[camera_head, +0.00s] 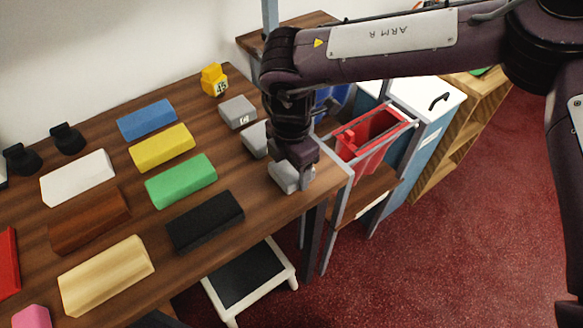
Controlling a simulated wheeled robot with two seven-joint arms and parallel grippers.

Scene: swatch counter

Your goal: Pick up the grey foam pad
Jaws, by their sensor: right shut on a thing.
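The grey foam pad (284,178) is at the right end of the wooden counter, near its front corner. My right gripper (301,178) comes down over it from above and is shut on it, hiding part of its top and right side. The pad is at or very close to the counter top; I cannot tell whether it still touches. Two other grey blocks are behind it: one (253,139) partly hidden by my right gripper, and one with a small tag (237,112) farther back. My left gripper is not in view.
Blue (147,119), yellow (162,147), green (181,181) and black (205,221) blocks lie left of the pad. A yellow object marked 45 (214,79) stands at the back. A red bin (368,135) is right of the counter. A step stool (250,278) stands below.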

